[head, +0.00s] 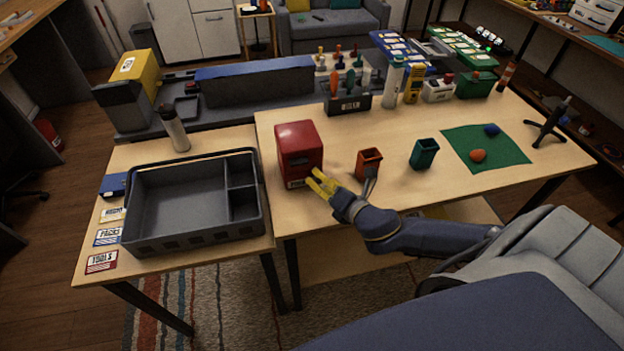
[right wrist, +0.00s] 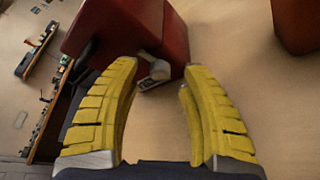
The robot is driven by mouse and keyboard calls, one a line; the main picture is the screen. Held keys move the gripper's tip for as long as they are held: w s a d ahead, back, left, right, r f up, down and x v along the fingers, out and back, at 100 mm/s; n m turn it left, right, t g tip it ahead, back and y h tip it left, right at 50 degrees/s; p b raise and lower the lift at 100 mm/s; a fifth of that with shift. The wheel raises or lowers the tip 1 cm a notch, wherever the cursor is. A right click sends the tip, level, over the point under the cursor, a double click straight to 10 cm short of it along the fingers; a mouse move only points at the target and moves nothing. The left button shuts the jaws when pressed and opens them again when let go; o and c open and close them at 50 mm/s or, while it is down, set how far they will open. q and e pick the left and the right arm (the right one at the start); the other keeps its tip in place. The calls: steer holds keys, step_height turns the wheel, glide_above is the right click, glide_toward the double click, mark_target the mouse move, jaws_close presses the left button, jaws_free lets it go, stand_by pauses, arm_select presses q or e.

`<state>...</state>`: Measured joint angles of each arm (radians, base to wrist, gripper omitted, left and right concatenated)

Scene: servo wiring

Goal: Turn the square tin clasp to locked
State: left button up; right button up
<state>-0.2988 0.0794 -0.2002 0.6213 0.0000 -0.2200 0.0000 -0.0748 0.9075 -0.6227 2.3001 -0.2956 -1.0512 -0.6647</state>
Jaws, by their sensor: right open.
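The square tin (head: 299,150) is a red box standing upright at the left front of the wooden table. It also shows in the right wrist view (right wrist: 120,28). A small grey and white clasp (right wrist: 152,68) shows low on its side in that view; which way it is turned I cannot tell. My right gripper (head: 320,183) has yellow fingers, open, just in front and to the right of the tin. In the right wrist view the gripper (right wrist: 160,85) has nothing between its fingers, and the clasp lies just beyond the gap. My left gripper is not in view.
A green cup (head: 424,153) stands further right, before a green mat (head: 500,155) with two small objects. A dark grey tray (head: 190,241) sits on the left table. The table between the cups is clear.

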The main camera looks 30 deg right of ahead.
steer(key=shift+w+f, duration=0.15)
steer(key=shift+w, duration=0.5)
steer(key=shift+o, duration=0.3)
jaws_close()
